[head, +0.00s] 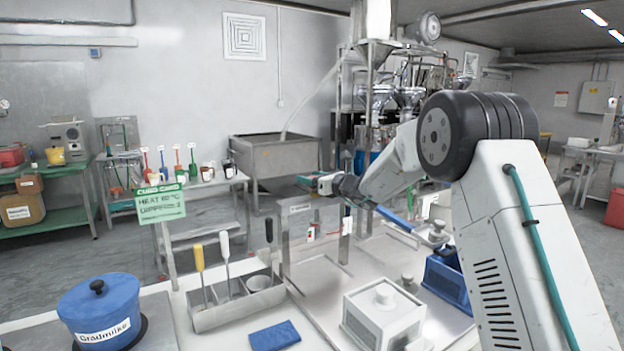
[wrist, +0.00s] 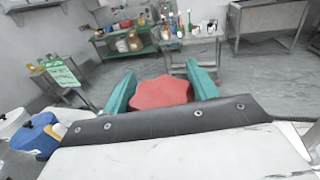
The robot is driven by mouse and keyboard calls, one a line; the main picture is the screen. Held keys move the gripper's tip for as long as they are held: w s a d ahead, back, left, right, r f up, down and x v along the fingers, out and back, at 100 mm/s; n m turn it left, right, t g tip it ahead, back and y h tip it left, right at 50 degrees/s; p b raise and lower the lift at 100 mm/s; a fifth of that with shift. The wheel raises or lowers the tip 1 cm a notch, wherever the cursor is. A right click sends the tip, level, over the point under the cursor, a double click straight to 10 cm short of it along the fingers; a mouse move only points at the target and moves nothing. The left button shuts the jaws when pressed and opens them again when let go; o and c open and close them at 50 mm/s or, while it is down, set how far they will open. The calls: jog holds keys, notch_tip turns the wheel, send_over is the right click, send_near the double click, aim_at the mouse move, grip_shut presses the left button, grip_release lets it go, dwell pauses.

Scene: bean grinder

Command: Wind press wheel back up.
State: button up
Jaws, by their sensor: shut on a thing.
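My gripper (head: 312,181) is at the top of a metal frame (head: 291,234) with upright posts on the steel counter. In the wrist view its two teal fingers (wrist: 160,92) are closed on the sides of a red, lobed wheel (wrist: 161,93), which looks like the press wheel. The wheel's lower part is hidden behind the dark gripper edge. In the head view the wheel is too small and covered to make out clearly. How far it is turned cannot be told.
A blue lidded pot (head: 100,318), a steel utensil holder (head: 214,312) and a green sign (head: 161,205) stand left of the frame. A blue cloth (head: 274,336) lies in front. A white box (head: 384,318) and a blue bin (head: 447,282) stand to the right.

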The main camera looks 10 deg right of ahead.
jog(key=shift+n+y, duration=0.3)
jog(key=shift+y, duration=0.1)
jog(key=n+g+y, duration=0.3)
jog(key=g, duration=0.1)
jog(key=n+g+y, duration=0.2)
jog(key=g, duration=0.1)
jog(key=shift+s+a+n+y, duration=0.25)
jog(key=shift+s+n+y, duration=0.05)
jog(key=n+g, duration=0.1)
jog(key=g, duration=0.1)
jog(key=n+g+y, duration=0.1)
jog(key=g, duration=0.1)
jog(key=n+g, duration=0.2)
jog(key=shift+s+a+f+y, duration=0.1)
jog(key=shift+s+a+y, duration=0.05)
jog(key=shift+s+y, duration=0.2)
jog(key=shift+s+n+g, duration=0.15)
jog(key=shift+n+g, duration=0.75)
jog(key=shift+g, duration=0.6)
jog(key=shift+n+g, duration=0.3)
jog(key=shift+g, duration=0.1)
jog(key=o, duration=1)
jog(key=shift+r, duration=0.2)
